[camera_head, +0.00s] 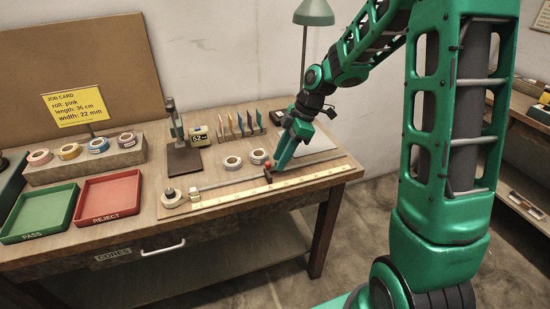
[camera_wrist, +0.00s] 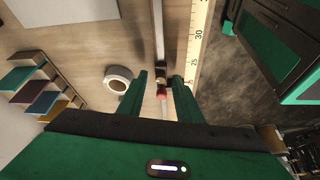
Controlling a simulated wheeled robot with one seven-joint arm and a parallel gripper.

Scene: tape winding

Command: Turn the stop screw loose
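The stop screw has a red knob, seen in the wrist view (camera_wrist: 162,95) between my gripper's fingers and in the head view (camera_head: 268,164) just below the fingertips. It sits at a small dark stop (camera_head: 268,176) on the metal rail (camera_head: 225,182). The stop also shows in the wrist view (camera_wrist: 164,77), beside the ruler's 25 mark. My gripper (camera_head: 272,163) points down over the stop from the right. In the wrist view its green fingers (camera_wrist: 160,80) stand apart on either side of the knob, with visible gaps. I cannot see any contact with the knob.
A yellow ruler (camera_head: 250,192) runs along the bench front. A tape roll (camera_head: 172,198) stands at the rail's left end. Two white rolls (camera_head: 233,162) lie behind the rail. A green tray (camera_head: 38,212) and red tray (camera_head: 108,197) are left. A job card (camera_head: 75,106) stands behind.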

